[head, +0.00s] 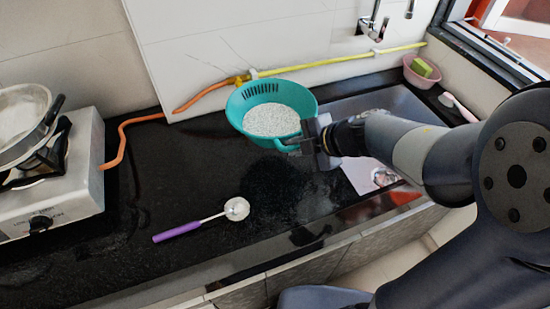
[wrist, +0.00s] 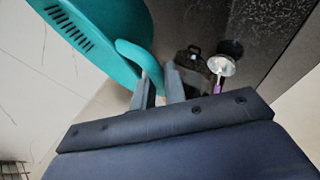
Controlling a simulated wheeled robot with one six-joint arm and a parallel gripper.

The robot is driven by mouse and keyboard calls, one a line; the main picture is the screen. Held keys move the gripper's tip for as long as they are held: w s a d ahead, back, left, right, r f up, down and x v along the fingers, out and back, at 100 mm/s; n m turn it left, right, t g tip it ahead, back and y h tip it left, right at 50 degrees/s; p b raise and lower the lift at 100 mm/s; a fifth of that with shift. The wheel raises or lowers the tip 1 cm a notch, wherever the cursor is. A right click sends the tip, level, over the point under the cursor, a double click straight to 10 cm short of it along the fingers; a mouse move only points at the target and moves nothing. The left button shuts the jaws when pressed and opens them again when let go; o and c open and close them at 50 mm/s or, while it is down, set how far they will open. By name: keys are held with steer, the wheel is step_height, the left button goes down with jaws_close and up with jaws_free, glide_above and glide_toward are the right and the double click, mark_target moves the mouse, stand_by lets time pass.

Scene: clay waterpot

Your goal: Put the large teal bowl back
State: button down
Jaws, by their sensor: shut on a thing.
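The large teal bowl (head: 240,107) is at the back of the black counter, left of the sink. It has slots in its far wall and holds pale speckled grains. In the head view it looks nearly upright; I cannot tell whether it touches the counter. My gripper (head: 297,141) is at its near right side, shut on the bowl's handle. In the wrist view the bowl (wrist: 105,35) fills the upper left, with its curved handle reaching my gripper (wrist: 161,91). The fingers hide the handle's end.
A purple-handled ladle (head: 180,231) lies on the counter (head: 130,190) in front. A gas stove (head: 75,180) with a pan (head: 22,125) stands left. An orange hose (head: 120,150) runs behind. The sink (head: 400,100) is right, with a pink basin (head: 421,78) beyond. The counter's middle-left is clear.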

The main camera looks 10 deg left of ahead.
step_height(320, 180, down, 10)
steer(key=b, duration=0.4)
steer(key=shift+r, duration=0.1)
steer(key=c, duration=1.5)
jaws_free()
steer(key=shift+o, duration=0.2)
steer(key=p+v, duration=0.3)
steer(key=v, duration=0.9)
steer(key=shift+p, duration=0.3)
steer(key=shift+d, duration=0.1)
